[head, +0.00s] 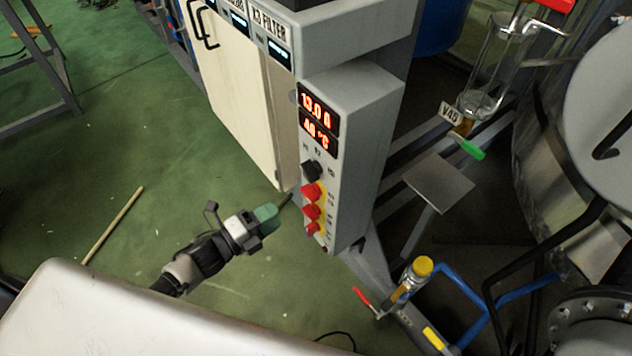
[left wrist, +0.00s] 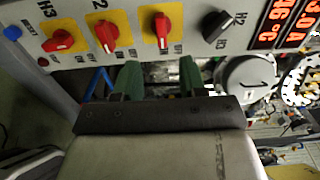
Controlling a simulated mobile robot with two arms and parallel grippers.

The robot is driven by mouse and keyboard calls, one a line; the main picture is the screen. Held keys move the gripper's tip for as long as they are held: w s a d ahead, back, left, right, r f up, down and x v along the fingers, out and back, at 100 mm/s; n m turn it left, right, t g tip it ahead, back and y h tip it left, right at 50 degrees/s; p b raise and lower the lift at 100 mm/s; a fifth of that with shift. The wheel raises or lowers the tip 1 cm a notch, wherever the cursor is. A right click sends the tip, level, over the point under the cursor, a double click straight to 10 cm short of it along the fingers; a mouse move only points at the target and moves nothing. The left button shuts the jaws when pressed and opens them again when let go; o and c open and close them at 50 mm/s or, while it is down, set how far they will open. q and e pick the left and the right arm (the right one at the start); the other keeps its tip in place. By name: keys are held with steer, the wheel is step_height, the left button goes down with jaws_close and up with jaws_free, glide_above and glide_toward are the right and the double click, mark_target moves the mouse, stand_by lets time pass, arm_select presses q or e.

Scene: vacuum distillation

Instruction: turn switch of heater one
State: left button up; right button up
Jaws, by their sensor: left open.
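The grey control box (head: 365,130) has a column of a black knob (head: 312,170) and three red switches on its front. The top red switch (head: 312,192) is closest to the black knob; in the left wrist view (left wrist: 162,28) its own label is out of frame. The other red switches there are the middle one (left wrist: 105,35), marked with a 2, and the end one (left wrist: 58,40), marked H3. My left gripper (head: 274,209) is open and empty, just left of the switches in the head view. Its green fingers (left wrist: 158,80) are apart from the panel. My right gripper is not in view.
Red digital displays (head: 318,118) sit above the knob. A cream cabinet (head: 235,95) stands behind the box. A blue reset button (left wrist: 13,33) is at the panel's end.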

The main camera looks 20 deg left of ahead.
mark_target(306, 194)
arm_select(q)
steer(key=x, duration=1)
steer(key=shift+d, duration=0.15)
steer(key=shift+r, duration=0.1)
steer(key=shift+s, duration=0.1)
jaws_close()
